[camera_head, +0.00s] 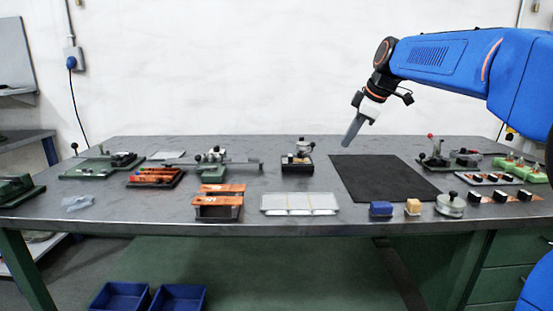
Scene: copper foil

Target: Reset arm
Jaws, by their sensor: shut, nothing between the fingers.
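My blue arm reaches in from the right side of the picture, high over the workbench. My gripper (352,131) hangs from its end, pointing down and slightly left, well above the back left part of the black mat (385,178). Its fingers are shut and hold nothing. It touches nothing on the bench.
The grey workbench (105,212) carries several small fixtures. A clear tray (299,203), copper-coloured pieces (218,200), a blue block (381,209) and a tan block (413,207) stand near the front. A green fixture (520,169) stands right. The mat is bare.

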